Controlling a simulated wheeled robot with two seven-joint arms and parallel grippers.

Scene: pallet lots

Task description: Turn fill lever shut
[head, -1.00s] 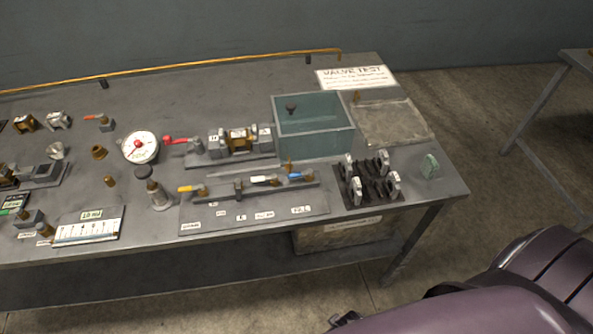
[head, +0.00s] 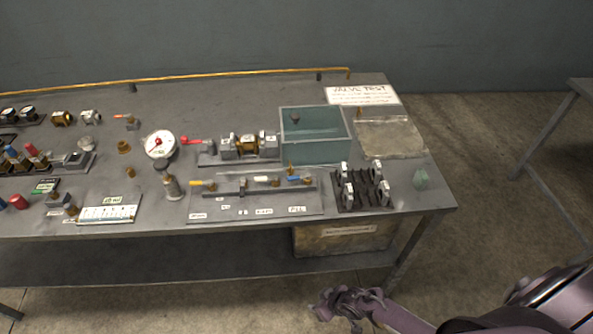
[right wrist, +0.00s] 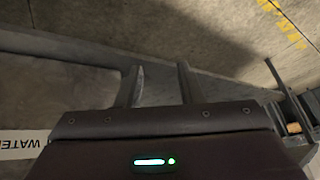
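The blue lever (head: 294,179) sits at the right end of a valve row on the bench, above a label reading FILL (head: 297,209). It lies roughly along the row. A white lever (head: 261,179) and a yellow lever (head: 201,183) are on the same row, to its left. My right gripper (head: 335,303) is in front of the bench, below its front edge and well away from the levers. In the right wrist view its two fingers (right wrist: 160,85) stand apart with nothing between them. My left gripper is not in view.
A clear tank (head: 315,140) stands behind the blue lever. A black rack with grey rings (head: 363,190) stands to its right. A round gauge (head: 160,144) and red lever (head: 190,141) are further left. A box (head: 345,240) is under the bench top.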

